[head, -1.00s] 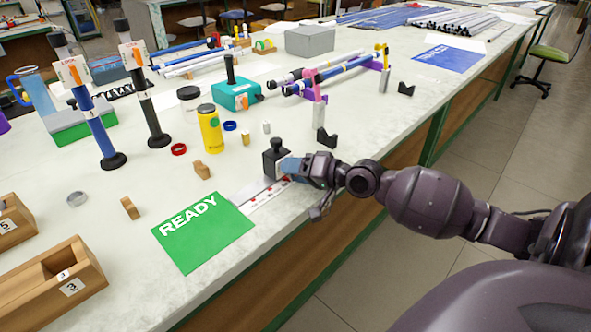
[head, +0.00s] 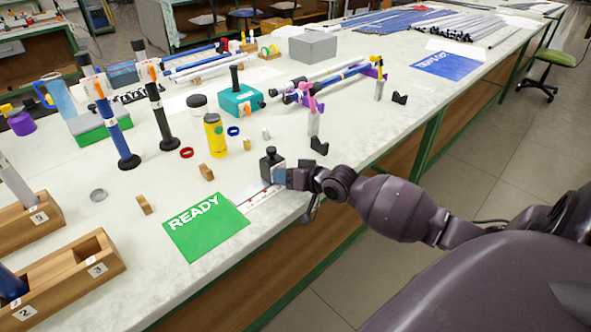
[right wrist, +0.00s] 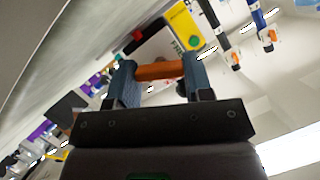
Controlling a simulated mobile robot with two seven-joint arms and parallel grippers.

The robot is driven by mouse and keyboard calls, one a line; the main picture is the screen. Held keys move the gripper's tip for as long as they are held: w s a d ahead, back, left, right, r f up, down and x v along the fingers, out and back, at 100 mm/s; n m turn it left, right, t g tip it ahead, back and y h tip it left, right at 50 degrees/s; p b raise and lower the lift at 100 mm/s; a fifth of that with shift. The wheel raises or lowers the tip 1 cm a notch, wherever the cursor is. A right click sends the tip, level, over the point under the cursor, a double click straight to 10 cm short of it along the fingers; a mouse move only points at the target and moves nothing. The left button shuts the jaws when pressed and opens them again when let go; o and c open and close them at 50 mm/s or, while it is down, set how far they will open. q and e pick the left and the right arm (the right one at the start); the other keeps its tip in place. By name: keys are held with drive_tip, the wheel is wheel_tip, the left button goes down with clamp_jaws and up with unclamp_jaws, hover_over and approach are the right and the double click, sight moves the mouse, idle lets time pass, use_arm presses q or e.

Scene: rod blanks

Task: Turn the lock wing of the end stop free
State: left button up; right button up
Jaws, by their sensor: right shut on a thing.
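The end stop (head: 268,163) is a dark block with a black knob on top, on the rail with the red-marked scale (head: 262,199) at the table's front edge. My right gripper (head: 279,174) is at the block's right side, its blue fingers against it. In the right wrist view, my right gripper (right wrist: 158,78) is shut on the orange lock wing (right wrist: 160,71), which spans between the two blue fingers. The gripper hides the wing in the head view. My left gripper is not in view.
A green READY mat (head: 206,226) lies left of the rail. A yellow bottle (head: 214,136), a teal box (head: 240,100) and a black V-shaped rest (head: 320,146) stand behind. Numbered wooden blocks (head: 70,268) are at the left. Bare tabletop lies between.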

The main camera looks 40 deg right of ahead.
drive_tip(key=r+n+h+p, duration=0.1)
drive_tip(key=p, duration=0.1)
drive_tip(key=shift+a+n+p, duration=0.1)
drive_tip(key=shift+n+p, duration=0.25)
drive_tip(key=shift+n, duration=0.05)
drive_tip(key=shift+f+n+h+p, duration=0.25)
drive_tip(key=shift+n+h+p, duration=0.3)
drive_tip(key=shift+p, duration=0.3)
drive_tip(key=shift+f+n+p, duration=0.1)
drive_tip(key=shift+n+p, duration=0.15)
drive_tip(key=shift+p, duration=0.05)
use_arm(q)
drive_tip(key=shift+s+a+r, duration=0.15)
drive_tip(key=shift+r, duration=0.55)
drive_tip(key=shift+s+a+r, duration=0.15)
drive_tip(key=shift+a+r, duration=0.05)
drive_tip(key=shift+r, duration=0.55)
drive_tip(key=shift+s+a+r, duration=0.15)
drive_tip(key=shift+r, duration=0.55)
use_arm(e)
drive_tip(key=shift+f+h, duration=0.1)
drive_tip(key=shift+h, duration=0.15)
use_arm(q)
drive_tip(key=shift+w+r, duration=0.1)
use_arm(e)
drive_tip(key=o, duration=0.6)
drive_tip(key=shift+o, duration=0.2)
drive_tip(key=shift+s, duration=0.1)
